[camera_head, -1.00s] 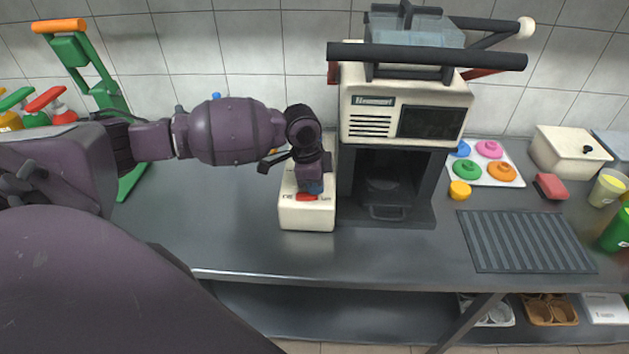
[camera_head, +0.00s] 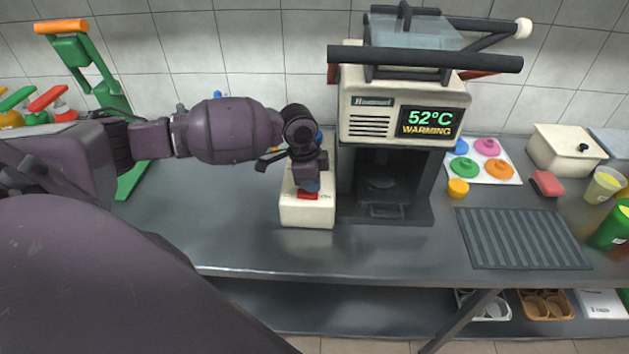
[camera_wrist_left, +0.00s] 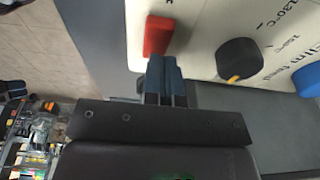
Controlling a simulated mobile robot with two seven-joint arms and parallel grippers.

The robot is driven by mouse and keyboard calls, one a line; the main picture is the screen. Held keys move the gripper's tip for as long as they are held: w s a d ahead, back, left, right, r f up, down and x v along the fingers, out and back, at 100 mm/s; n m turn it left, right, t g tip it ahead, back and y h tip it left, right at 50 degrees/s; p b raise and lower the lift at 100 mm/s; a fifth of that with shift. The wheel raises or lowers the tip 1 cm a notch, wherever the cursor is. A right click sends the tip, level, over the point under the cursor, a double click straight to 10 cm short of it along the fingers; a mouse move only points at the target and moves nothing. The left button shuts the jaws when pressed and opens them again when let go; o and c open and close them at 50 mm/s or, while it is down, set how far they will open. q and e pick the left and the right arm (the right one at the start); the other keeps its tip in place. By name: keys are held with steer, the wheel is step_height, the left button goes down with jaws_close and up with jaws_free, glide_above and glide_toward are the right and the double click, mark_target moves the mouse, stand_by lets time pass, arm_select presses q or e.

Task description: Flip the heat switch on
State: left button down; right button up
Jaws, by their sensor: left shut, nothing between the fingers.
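The red heat switch (camera_head: 307,195) is on the front end of a cream control box (camera_head: 306,215) left of the machine. It also shows in the left wrist view (camera_wrist_left: 158,36), on the cream panel beside a black knob (camera_wrist_left: 239,60). My left gripper (camera_head: 308,187) is shut and empty, its blue fingertips (camera_wrist_left: 163,62) right at the switch, touching or nearly so. The machine's display (camera_head: 430,121) is lit and reads "52°C WARMING". My right gripper is not in view.
The cream machine (camera_head: 370,105) stands right of the box, with dark handles above. A green stand (camera_head: 95,75) and bottles are at the back left. Coloured lids (camera_head: 465,168), a cream container (camera_head: 567,152) and a ribbed mat (camera_head: 522,238) lie right. The counter front is clear.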

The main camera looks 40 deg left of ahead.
mark_target(304, 190)
arm_select(q)
steer(key=shift+s+a+r, duration=0.1)
steer(key=shift+s+a, duration=0.05)
steer(key=shift+a, duration=0.05)
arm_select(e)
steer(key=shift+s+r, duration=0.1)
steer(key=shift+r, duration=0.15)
arm_select(q)
steer(key=shift+r, duration=0.25)
step_height(304, 190, up, 10)
steer(key=a+p, duration=0.1)
steer(key=shift+s+a, duration=0.3)
steer(key=shift+s, duration=0.15)
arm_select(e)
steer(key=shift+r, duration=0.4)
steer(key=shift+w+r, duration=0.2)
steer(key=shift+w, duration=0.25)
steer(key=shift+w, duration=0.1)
